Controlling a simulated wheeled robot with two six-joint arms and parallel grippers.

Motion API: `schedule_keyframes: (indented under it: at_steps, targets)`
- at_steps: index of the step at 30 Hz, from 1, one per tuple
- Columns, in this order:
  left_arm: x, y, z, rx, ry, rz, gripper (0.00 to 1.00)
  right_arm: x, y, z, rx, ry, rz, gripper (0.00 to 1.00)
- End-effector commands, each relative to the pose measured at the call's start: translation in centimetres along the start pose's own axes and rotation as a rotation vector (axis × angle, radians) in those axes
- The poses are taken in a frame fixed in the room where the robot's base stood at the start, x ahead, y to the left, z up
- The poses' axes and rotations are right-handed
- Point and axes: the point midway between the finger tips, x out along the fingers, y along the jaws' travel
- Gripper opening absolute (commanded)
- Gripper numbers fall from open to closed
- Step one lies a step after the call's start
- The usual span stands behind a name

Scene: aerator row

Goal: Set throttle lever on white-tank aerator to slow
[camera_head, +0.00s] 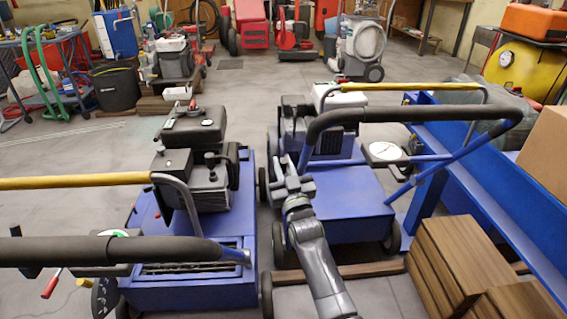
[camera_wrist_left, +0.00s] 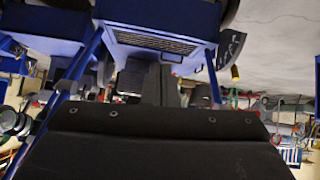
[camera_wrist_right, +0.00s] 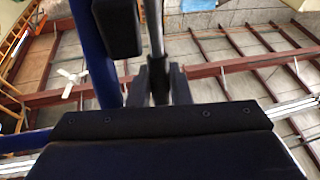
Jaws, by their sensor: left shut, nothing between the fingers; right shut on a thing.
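The white-tank aerator stands right of centre in the head view, with a blue deck (camera_head: 345,205) and a white tank (camera_head: 340,98) partly behind the black handlebar. My right gripper (camera_head: 290,172) is at the near left side of its dark engine (camera_head: 325,140). In the right wrist view my right gripper (camera_wrist_right: 158,82) is shut around a thin grey rod with a dark lower part, apparently the throttle lever (camera_wrist_right: 155,35). Its slow and fast marks cannot be seen. My left gripper (camera_wrist_left: 172,88) shows in the left wrist view, shut and empty; it is not seen in the head view.
A second blue aerator with a black tank (camera_head: 195,127) stands at left, its padded handlebar (camera_head: 95,250) across the front. The white-tank aerator's handlebar (camera_head: 420,113) arches over its deck. Brown boxes (camera_head: 460,262) and a blue beam (camera_head: 500,190) bound the right.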

Motion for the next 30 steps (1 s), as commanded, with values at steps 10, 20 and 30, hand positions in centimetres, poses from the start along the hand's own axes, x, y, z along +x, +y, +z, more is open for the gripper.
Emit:
schedule_keyframes:
  at_steps: [10, 20, 30]
  targets:
    - [-1.7, 0.6, 7.0, -0.037, -0.363, 0.031, 0.00, 0.3, 0.1, -0.1, 0.008, -0.051, -0.001, 0.00]
    - [-2.6, 0.8, 9.5, -0.048, -0.488, 0.044, 0.00, 0.3, 0.1, 0.1, 0.012, -0.068, -0.001, 0.00]
    - [-2.6, 0.8, 9.5, -0.048, -0.486, 0.043, 0.00, 0.3, 0.1, 0.1, 0.012, -0.067, -0.001, 0.25]
